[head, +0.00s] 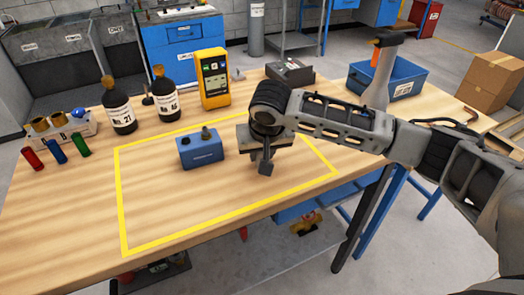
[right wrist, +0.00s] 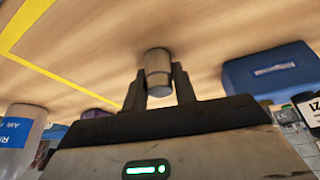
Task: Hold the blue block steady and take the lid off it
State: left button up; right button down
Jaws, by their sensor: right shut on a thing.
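The blue block (head: 201,151) stands upright on the table inside the yellow outline, with a small dark knob or port on its top. It also shows at the right of the right wrist view (right wrist: 268,72). My right gripper (head: 265,168) is to the right of the block and apart from it, pointing down. It is shut on a short grey metal cylinder (right wrist: 158,72), which looks like a lid; its fingers stand on both sides of it. In the head view the cylinder is hard to tell from the fingers. My left gripper is not in view.
Two dark bottles (head: 119,112), a yellow meter (head: 213,80) and a rack (head: 55,130) with coloured tubes before it stand behind and left. A blue bin (head: 385,78) and a grey box (head: 290,72) stand at the back right. The outlined area (head: 160,210) is clear in front.

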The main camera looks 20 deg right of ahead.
jog(key=c, duration=1.1)
grip_release()
jog(key=shift+f, duration=0.1)
